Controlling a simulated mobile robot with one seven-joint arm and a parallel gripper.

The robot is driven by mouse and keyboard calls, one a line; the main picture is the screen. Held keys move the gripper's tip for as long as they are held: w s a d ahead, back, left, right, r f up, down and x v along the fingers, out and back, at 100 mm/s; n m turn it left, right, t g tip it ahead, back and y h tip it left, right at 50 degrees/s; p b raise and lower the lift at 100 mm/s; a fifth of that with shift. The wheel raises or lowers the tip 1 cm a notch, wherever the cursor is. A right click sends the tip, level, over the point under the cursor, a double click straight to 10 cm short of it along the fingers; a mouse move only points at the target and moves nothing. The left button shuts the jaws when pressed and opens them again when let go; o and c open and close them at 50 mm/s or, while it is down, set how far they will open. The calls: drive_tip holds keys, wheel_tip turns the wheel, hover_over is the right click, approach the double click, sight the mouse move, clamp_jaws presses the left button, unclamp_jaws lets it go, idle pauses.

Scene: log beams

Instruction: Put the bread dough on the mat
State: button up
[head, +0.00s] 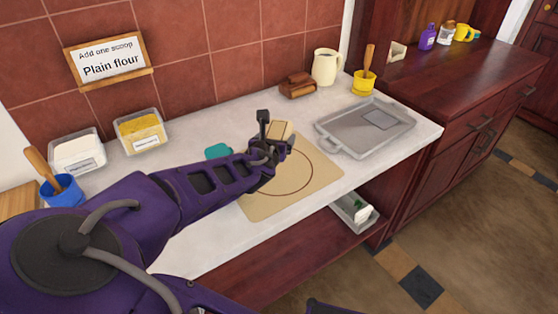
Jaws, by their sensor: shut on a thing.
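The bread dough appears to be the pale tan block (281,129) at the end of my arm, over the far edge of the mat. My gripper (276,132) is shut on it, with a dark finger on either side. The mat (316,172) is a beige sheet with a dark circle, lying flat on the white counter. My forearm and gripper cover its left part. I cannot tell from this view whether the dough touches the mat or hangs just above it.
A grey metal tray (345,131) lies right of the mat. A teal item (218,151) sits left of my gripper. Tubs of white (77,152) and yellow (141,131) contents stand at the back left. A brown stack (297,86) and cream jug (325,67) stand behind.

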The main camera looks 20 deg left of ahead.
wheel_tip(320, 180, down, 9)
drive_tip(key=shift+r+b, duration=0.2)
drive_tip(key=shift+b, duration=0.5)
drive_tip(key=shift+r, duration=0.1)
drive_tip(key=o, duration=1.5)
drive_tip(key=shift+f, duration=0.2)
